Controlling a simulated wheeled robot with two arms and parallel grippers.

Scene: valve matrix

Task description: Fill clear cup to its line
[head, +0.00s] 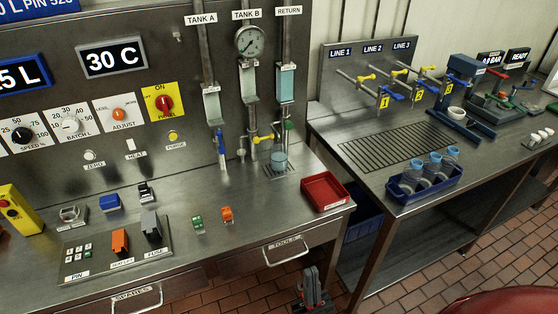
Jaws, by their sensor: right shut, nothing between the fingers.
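A clear cup (279,161) with a bluish tint stands upright on a small drain grate (283,171) at the right end of the left bench. Its fill line and level are too small to read. Above it are a yellow-handled valve (261,139) on the TANK B pipe and a green-handled valve (289,126) on the RETURN pipe. My right gripper (312,285) is low, in front of the bench's right end, well below and apart from the cup. It is shut and empty. My left gripper is not in view.
A red tray (325,191) sits at the bench's front right corner.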

